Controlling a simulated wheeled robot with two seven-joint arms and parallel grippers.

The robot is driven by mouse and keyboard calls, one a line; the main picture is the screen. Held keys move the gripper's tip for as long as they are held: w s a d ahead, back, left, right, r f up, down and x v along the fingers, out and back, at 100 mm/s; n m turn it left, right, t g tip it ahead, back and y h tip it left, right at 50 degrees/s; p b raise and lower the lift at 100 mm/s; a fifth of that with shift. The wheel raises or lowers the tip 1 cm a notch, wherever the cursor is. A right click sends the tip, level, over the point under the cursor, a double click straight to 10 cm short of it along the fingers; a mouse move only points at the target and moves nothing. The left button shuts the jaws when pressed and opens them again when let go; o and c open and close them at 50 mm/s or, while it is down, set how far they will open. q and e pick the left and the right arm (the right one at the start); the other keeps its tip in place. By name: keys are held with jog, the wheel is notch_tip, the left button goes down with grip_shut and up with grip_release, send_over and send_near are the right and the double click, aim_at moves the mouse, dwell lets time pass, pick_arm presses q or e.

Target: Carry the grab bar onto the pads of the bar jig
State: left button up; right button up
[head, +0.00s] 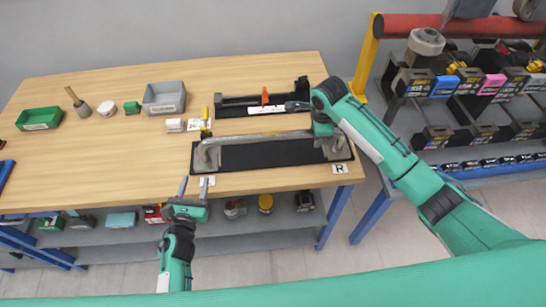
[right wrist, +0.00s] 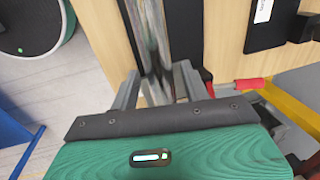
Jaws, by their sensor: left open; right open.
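The grab bar (head: 262,136) is a long grey metal bar with bent ends, lying lengthwise over a black mat (head: 270,156) at the table's front right. In the right wrist view the bar (right wrist: 153,40) runs away between the open fingers of my right gripper (right wrist: 158,88). In the head view my right gripper (head: 323,130) is at the bar's right end, its fingertips hard to see. My left gripper (head: 194,187) is open and empty in front of the table edge, near the bar's left end. A long black fixture (head: 235,101) with an orange clamp (head: 265,96) lies behind; I cannot tell whether it is the bar jig.
A white R card (head: 339,168) lies at the front right corner. A grey bin (head: 164,98), a green tray (head: 40,118) and small items stand on the left half. A parts rack (head: 440,90) stands to the right. The table's left front is mostly clear.

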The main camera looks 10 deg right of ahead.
jog(key=shift+r, duration=0.45)
notch_tip(320, 180, up, 11)
jog(key=s, duration=0.2)
jog(key=shift+s, duration=0.15)
jog(key=shift+f, duration=0.1)
